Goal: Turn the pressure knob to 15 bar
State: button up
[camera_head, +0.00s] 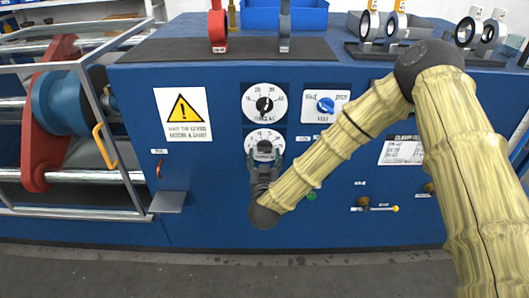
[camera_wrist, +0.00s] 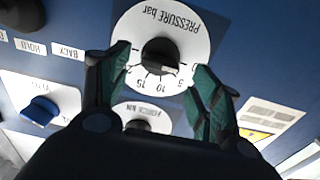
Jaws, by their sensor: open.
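The pressure dial (camera_wrist: 190,28) is a white disc marked "PRESSURE bar", seen upside down in the wrist view. Its black round knob (camera_wrist: 158,52) has a light grey bar on the side toward the numbers. I cannot read its exact setting. My gripper (camera_wrist: 161,62) is open, with one green-padded finger on each side of the knob. Gaps show between the fingers and the knob. In the head view, the pressure dial (camera_head: 255,135) is the lower of two stacked dials. My gripper (camera_head: 264,154) is in front of it and hides part of the dial.
A second white dial with a black knob (camera_head: 264,104) sits directly above. A blue knob (camera_head: 326,105) on a white plate is to its right. A warning sign (camera_head: 184,115) is at left. A small shelf (camera_head: 168,202) juts out at lower left.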

aim_at(265, 152)
jog(key=shift+w, duration=1.65)
jog(key=shift+c, duration=0.3)
jog(key=c, duration=1)
